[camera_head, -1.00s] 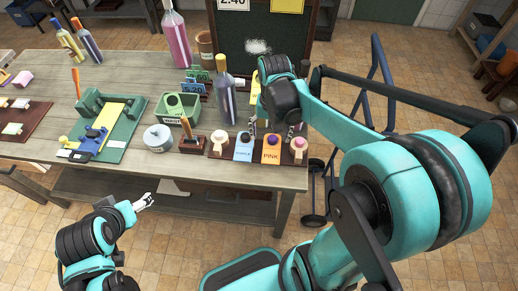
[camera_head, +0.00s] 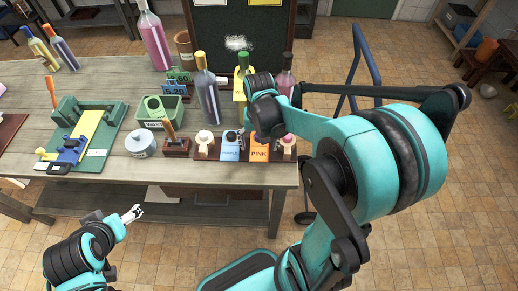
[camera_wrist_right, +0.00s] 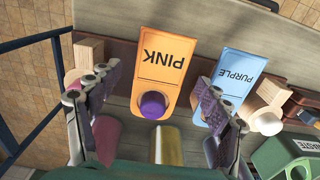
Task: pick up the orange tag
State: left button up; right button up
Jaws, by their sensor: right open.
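The orange tag (camera_head: 258,153), marked PINK, is in a dark rack at the table's front edge in the head view. In the right wrist view my right gripper (camera_wrist_right: 156,88) is open and empty, one finger on each side of the orange tag. My left gripper (camera_head: 132,213) is low in front of the table, apart from everything.
Bottles, including a dark one (camera_head: 207,95), stand behind the rack. A green bin (camera_head: 162,112) and a round tin (camera_head: 140,143) stand to its left.

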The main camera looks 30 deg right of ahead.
jog(key=shift+f, duration=0.2)
dwell(0.4)
jog(key=c, duration=0.8)
jog(key=shift+c, duration=0.2)
jog(key=shift+r, duration=0.1)
